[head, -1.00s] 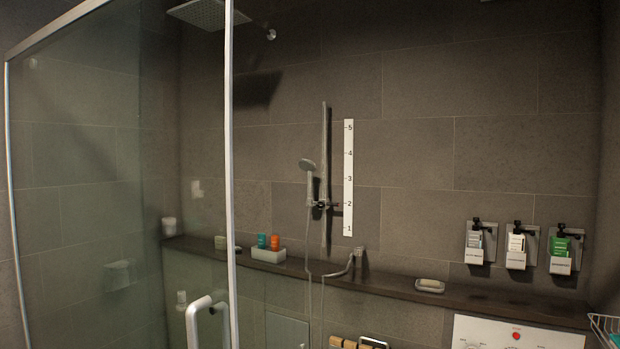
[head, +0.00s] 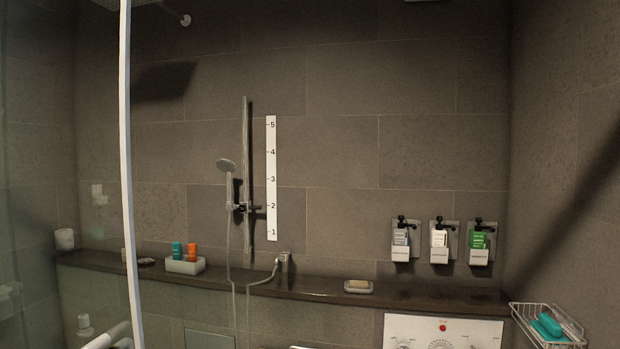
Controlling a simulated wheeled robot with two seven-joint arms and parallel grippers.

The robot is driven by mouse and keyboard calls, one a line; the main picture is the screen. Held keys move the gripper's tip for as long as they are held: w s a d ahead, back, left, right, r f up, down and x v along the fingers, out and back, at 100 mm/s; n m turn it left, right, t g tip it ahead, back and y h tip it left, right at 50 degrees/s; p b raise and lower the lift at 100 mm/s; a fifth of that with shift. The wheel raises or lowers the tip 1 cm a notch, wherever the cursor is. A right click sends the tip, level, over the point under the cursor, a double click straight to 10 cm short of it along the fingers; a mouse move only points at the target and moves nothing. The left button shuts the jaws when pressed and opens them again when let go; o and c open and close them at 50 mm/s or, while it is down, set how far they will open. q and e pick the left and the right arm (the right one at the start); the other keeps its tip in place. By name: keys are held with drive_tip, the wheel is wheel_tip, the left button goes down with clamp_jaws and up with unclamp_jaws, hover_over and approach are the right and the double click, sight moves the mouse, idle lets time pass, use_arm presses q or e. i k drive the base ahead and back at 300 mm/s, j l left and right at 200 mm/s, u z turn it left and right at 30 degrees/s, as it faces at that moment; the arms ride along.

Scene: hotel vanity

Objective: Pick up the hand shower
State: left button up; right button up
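The hand shower (head: 226,166) has a round grey head and hangs in a holder (head: 246,208) on a vertical slide rail (head: 246,150). The holder sits near mark 2 of the white number strip (head: 271,178) to its right. A thin hose (head: 230,260) hangs down from it past the ledge, and a hose also runs to the wall outlet (head: 284,262). Neither of my grippers shows in the head view.
A glass panel with a white frame post (head: 126,150) stands at the left. A dark ledge (head: 420,297) carries a tray (head: 184,266) with bottles and a soap dish (head: 358,287). Three dispensers, one a green-labelled one (head: 479,245), hang right. A wire basket (head: 545,325) is at far right.

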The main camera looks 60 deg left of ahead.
sight(223, 164)
drive_tip(key=j+z, duration=0.2)
drive_tip(key=z, duration=0.15)
drive_tip(key=j+z, duration=0.15)
drive_tip(key=z, duration=0.2)
drive_tip(key=j+z, duration=0.3)
drive_tip(key=k+l, duration=0.05)
drive_tip(key=l, duration=0.1)
